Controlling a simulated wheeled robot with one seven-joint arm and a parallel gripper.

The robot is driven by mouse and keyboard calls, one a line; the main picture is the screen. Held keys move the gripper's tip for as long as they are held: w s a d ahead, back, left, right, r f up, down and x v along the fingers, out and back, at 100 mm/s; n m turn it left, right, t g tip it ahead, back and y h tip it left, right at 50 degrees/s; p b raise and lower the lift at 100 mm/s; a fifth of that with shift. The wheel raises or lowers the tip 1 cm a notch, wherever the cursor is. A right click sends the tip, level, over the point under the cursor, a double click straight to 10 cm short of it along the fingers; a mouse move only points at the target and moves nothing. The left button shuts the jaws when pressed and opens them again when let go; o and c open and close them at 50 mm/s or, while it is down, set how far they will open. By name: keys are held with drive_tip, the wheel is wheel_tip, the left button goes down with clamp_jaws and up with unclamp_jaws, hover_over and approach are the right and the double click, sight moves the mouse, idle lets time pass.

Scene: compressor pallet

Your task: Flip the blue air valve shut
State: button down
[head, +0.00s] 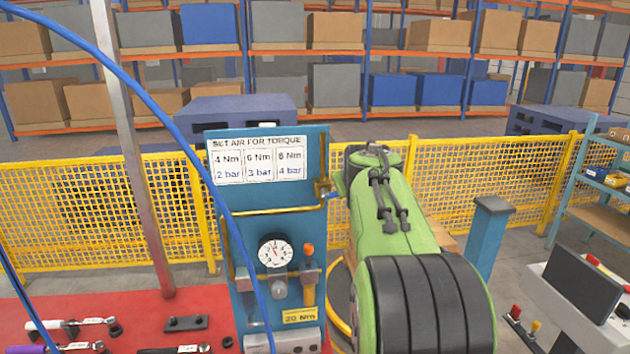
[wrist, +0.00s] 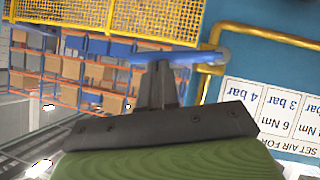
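The blue air valve lever (wrist: 190,57) lies level across the wrist view and joins a brass pipe fitting (wrist: 214,62) at its right end. In the head view a small blue bit of the lever (head: 332,194) shows beside the brass valve body, at the right edge of the blue panel (head: 240,225). My gripper (wrist: 160,66) has its dark fingers close together, with the tips right at the lever. I cannot tell whether they touch it. In the head view my green arm hides the fingers.
The panel carries a torque sign (head: 257,160), a pressure gauge (head: 274,250) and a brass pipe. A blue hose (head: 190,150) arches in front. A red bench (head: 130,310) with tools is at lower left. Yellow mesh fence (head: 110,205) runs behind. A blue post (head: 489,240) stands right of my arm.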

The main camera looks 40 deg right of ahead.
drive_tip(key=shift+s+d+f+b, duration=0.15)
drive_tip(key=shift+d+f+b, duration=0.15)
drive_tip(key=shift+f+b, duration=0.2)
drive_tip(key=shift+d+f, duration=0.1)
drive_tip(key=shift+f, duration=0.05)
idle(0.3)
drive_tip(key=s+a+r+p, duration=0.1)
drive_tip(key=s+a+r, duration=0.3)
drive_tip(key=s+r, duration=0.4)
drive_tip(key=shift+s+r+p, duration=0.15)
drive_tip(key=shift+r+p, duration=0.25)
drive_tip(key=shift+r, duration=0.4)
